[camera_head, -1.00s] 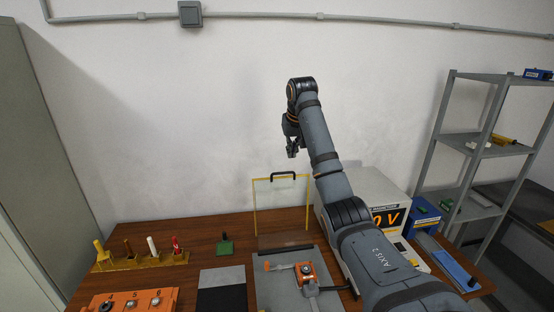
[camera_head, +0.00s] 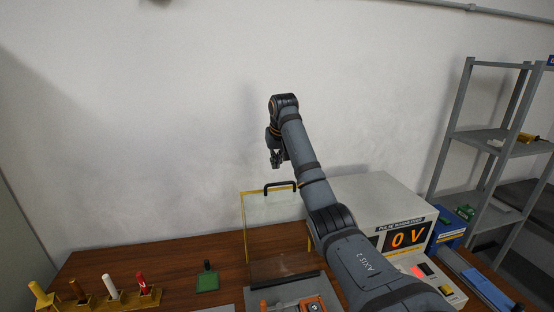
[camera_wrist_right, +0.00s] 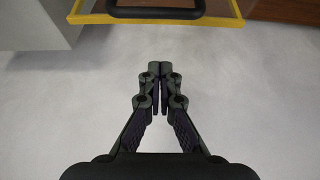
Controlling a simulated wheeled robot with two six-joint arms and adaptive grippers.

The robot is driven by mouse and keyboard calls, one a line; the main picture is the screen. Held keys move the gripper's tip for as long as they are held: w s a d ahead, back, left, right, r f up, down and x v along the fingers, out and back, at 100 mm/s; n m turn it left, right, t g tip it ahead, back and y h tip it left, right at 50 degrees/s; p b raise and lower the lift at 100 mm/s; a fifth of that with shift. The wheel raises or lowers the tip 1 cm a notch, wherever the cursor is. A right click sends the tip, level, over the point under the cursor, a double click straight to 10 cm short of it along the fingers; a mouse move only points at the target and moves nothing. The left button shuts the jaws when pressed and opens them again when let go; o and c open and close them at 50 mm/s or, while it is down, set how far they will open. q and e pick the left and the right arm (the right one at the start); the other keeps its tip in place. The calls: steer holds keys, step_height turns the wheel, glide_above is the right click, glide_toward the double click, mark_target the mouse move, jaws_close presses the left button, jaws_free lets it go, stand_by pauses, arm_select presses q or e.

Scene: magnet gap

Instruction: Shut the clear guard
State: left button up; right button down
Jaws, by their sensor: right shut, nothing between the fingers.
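The clear guard (camera_head: 270,212) stands upright in its yellow frame at the back of the fixture on the table. Its black handle (camera_head: 281,186) is on the top edge. My right gripper (camera_head: 277,164) is above the handle, apart from it, with its fingers shut and empty. In the right wrist view the shut fingertips (camera_wrist_right: 160,66) point toward the handle (camera_wrist_right: 155,10) and the guard's yellow frame (camera_wrist_right: 225,23) at the top, with a gap between. My left gripper is not in view.
The pulse magnetizer (camera_head: 385,212) with a 0 V display stands right of the guard. A rack of colored-handled tools (camera_head: 118,300) is at the left front. A green block (camera_head: 207,281) lies on the wooden table (camera_head: 185,262). A grey shelf (camera_head: 480,135) stands at right.

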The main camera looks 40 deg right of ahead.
mark_target(277, 191)
steer(key=f, duration=0.1)
steer(key=s+f+p, duration=0.1)
steer(key=f, duration=0.1)
steer(key=f+p, duration=0.1)
steer(key=shift+s+a+f, duration=0.15)
steer(key=shift+s+a, duration=0.1)
steer(key=shift+a, duration=0.1)
steer(key=shift+s+a, duration=0.1)
steer(key=shift+s, duration=0.1)
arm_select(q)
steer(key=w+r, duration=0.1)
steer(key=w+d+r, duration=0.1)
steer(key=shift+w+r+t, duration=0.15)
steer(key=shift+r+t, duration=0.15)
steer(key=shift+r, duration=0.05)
arm_select(e)
steer(key=shift+f, duration=0.1)
